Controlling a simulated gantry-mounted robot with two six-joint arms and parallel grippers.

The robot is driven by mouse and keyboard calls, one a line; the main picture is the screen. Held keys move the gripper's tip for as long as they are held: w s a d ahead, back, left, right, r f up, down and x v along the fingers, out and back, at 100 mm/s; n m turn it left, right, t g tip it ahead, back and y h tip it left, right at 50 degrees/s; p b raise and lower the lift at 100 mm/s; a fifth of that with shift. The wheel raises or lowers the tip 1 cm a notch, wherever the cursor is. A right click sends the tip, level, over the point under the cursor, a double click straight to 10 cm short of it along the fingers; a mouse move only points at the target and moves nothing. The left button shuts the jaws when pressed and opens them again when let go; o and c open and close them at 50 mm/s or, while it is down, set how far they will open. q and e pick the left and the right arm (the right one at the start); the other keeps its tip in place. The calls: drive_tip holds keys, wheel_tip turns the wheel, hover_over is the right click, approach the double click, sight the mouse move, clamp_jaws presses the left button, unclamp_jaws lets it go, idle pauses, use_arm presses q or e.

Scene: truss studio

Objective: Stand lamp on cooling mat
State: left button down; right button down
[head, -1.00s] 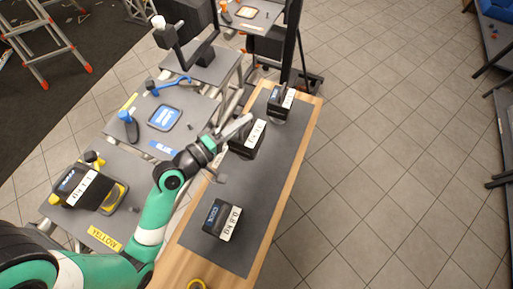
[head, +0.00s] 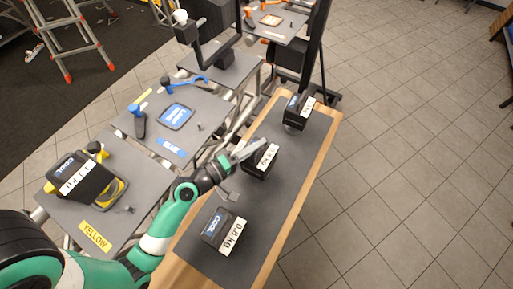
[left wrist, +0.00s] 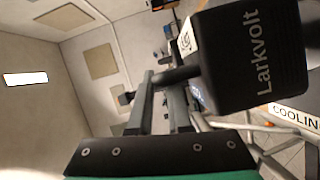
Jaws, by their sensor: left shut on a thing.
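My left gripper (head: 250,151) is shut on the stem of the middle black lamp (head: 262,161), which has a white weight label, over the dark grey mat (head: 291,172) on the wooden-edged bench. In the left wrist view, a dark stem passes between my gripper's fingers (left wrist: 157,80), and the black lamp head (left wrist: 250,55) reads "Larkvolt". A "COOLING" sign (left wrist: 296,115) shows at the lower right there. The lamp's base is hidden, so I cannot tell whether it touches the mat. My right gripper is not in view.
A 0.8 kg black lamp (head: 222,230) stands at the mat's near end, another (head: 297,109) at its far end. A 1.1 kg lamp (head: 80,178) stands on the yellow-labelled table. A blue-labelled table (head: 205,117) lies left of the bench. The floor at right is clear.

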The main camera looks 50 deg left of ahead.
use_arm(q)
drive_tip(key=shift+w+r, duration=0.1)
drive_tip(key=shift+r, duration=0.15)
drive_tip(key=shift+f, duration=0.2)
drive_tip(key=c, duration=0.8)
unclamp_jaws()
drive_tip(key=shift+c, duration=0.2)
drive_tip(key=shift+r, duration=0.1)
drive_tip(key=s+b, duration=0.1)
drive_tip(key=s, duration=1.1)
drive_tip(key=shift+r, duration=0.45)
